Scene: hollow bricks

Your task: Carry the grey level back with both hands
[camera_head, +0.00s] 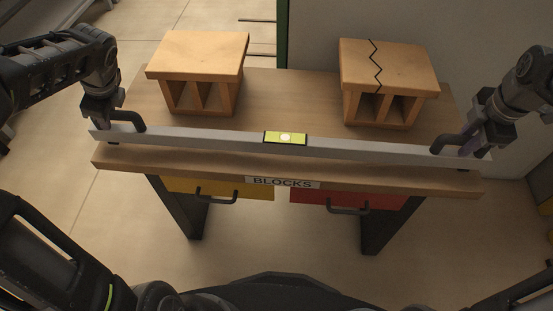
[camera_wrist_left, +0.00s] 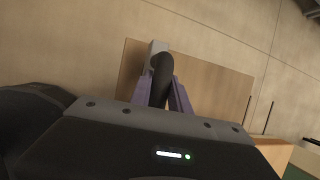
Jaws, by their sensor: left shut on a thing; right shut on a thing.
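The grey level (camera_head: 350,150) is a long bar with a yellow-green bubble window (camera_head: 285,138) at its middle. It spans the front of the table and looks roughly level. My left gripper (camera_head: 128,122) is shut on the dark handle at its left end. In the left wrist view that handle (camera_wrist_left: 161,78) sits between the fingers, and the level's grey end (camera_wrist_left: 157,47) shows beyond. My right gripper (camera_head: 463,146) is shut on the handle at its right end. I cannot tell whether the level touches the table top.
A plain hollow brick (camera_head: 198,70) stands at the back left of the table (camera_head: 290,90). A cracked hollow brick (camera_head: 388,80) stands at the back right. A yellow drawer (camera_head: 220,188) and a red drawer (camera_head: 345,199) sit below, with a "BLOCKS" label (camera_head: 282,183). Table top between the bricks is clear.

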